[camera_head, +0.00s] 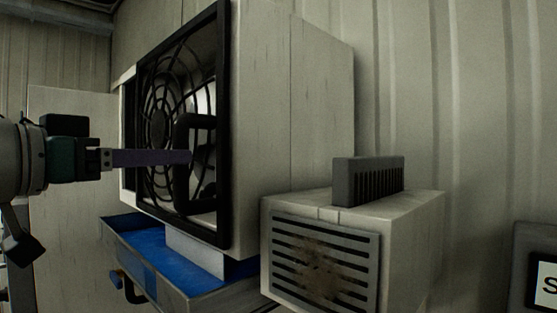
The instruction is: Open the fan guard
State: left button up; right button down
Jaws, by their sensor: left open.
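The fan guard (223,90) is a black square frame with a round wire grille, on the front of a large pale fan housing (270,100). It looks shut against the housing. A black bar handle (178,168) stands out from its lower middle. My left gripper (188,158) comes in from the left, with its long purple-grey finger reaching level to the handle. The fingertip overlaps the handle in this view; whether it touches cannot be told. The left gripper is open, though only one finger shows clearly. My right gripper is not in view.
A smaller pale box (410,225) with a dirty slotted vent (322,262) and a dark ribbed block (368,181) on top stands to the right. A blue-topped tray (140,240) with a black handle is below the fan. A sign (546,281) is partly visible at lower right.

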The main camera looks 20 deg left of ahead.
aim_at(181, 194)
pick_arm(q)
jog(key=shift+w+d+p, duration=0.15)
jog(key=shift+w+p, duration=0.3)
jog(key=shift+w, duration=0.5)
jog(key=shift+w+d+p, duration=0.1)
jog(key=shift+w+p, duration=0.35)
jog(key=shift+w, duration=0.45)
grip_shut()
dwell(0.4)
